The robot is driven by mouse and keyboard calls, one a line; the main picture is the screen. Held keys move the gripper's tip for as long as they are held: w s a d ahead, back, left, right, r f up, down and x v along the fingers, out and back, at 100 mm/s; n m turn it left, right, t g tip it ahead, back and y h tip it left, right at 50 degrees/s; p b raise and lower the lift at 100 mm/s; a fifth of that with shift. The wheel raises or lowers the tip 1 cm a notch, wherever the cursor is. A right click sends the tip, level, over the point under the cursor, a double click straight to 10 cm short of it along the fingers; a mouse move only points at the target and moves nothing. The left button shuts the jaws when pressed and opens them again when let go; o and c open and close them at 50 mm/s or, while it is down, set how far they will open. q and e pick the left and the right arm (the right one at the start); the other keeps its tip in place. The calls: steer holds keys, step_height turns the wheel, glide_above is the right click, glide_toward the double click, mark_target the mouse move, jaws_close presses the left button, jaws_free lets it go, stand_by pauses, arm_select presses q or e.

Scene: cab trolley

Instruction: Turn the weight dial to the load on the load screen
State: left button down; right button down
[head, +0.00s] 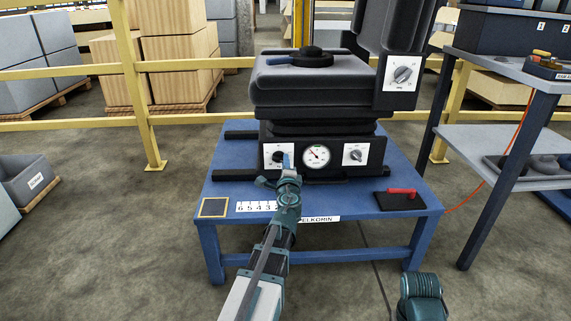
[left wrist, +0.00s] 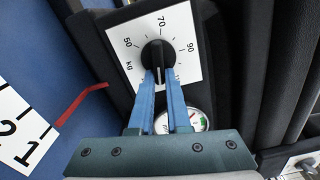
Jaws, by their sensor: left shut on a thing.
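The weight dial is a black knob (left wrist: 158,54) on a white panel marked 50, 70, 90 and KG in the left wrist view. A white line on the knob points down in that view, between the fingers. In the head view its panel (head: 268,162) is at the left of the seat base, partly behind my gripper. My left gripper (head: 286,163) is shut on the dial, its two blue fingers (left wrist: 160,85) on either side of the knob. I cannot make out a load screen.
A round gauge (head: 316,156) and another dial (head: 356,154) sit right of it. The black seat (head: 310,85) stands on a blue table (head: 360,205). A red-handled black plate (head: 400,201) lies at the table's right. A grey shelf trolley (head: 500,145) stands at right.

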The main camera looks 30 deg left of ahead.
stand_by(0.3)
arm_select(q)
steer(key=c, duration=0.9)
jaws_free()
steer(key=shift+s+d, duration=0.1)
steer(key=shift+s, duration=0.05)
